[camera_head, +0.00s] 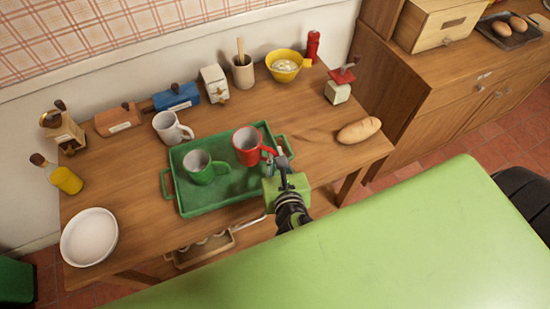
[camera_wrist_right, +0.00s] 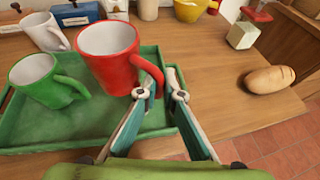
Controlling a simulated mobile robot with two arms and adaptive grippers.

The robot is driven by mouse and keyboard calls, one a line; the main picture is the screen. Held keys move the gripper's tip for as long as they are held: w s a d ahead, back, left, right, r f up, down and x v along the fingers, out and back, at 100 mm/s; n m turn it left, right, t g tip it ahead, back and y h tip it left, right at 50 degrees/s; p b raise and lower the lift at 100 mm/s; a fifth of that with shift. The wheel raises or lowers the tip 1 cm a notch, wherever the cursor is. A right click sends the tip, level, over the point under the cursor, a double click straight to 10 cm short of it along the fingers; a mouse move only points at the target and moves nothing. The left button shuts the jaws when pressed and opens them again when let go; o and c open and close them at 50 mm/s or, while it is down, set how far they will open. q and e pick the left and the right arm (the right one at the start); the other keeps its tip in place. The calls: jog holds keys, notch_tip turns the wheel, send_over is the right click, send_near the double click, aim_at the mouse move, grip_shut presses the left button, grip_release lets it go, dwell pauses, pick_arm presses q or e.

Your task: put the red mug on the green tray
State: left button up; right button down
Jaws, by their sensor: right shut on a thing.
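The red mug (camera_head: 246,147) is over the right half of the green tray (camera_head: 205,207) on the wooden table. It looks roughly upright; whether its base touches the tray I cannot tell. My right gripper (camera_head: 279,158) is shut on the mug's handle, at the tray's right side. In the right wrist view the red mug (camera_wrist_right: 108,58) stands left of the fingers (camera_wrist_right: 165,84), its handle between them. A green mug (camera_head: 198,168) stands on the tray left of the red one. My left gripper is not in view.
A white mug (camera_head: 170,128) stands behind the tray, near its back left. A bread loaf (camera_head: 359,131) lies to the right and a white bowl (camera_head: 89,238) at front left. Canisters, a utensil pot (camera_head: 243,73) and a yellow bowl (camera_head: 286,66) line the back.

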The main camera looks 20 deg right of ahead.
jog(key=shift+w+d+f, duration=0.2)
jog(key=shift+w+f, duration=0.25)
jog(key=shift+f, duration=0.1)
jog(key=shift+w+d+f, duration=0.2)
jog(key=shift+w+f, duration=0.2)
jog(key=shift+f, duration=0.1)
jog(key=f, duration=0.3)
jog(key=shift+w+d+f+b, duration=0.1)
jog(key=shift+w+f+b, duration=0.1)
jog(key=shift+b, duration=0.1)
jog(key=shift+f, duration=0.2)
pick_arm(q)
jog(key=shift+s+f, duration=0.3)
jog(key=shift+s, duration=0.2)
pick_arm(e)
jog(key=shift+f, duration=0.1)
jog(key=c, duration=2.2)
grip_release()
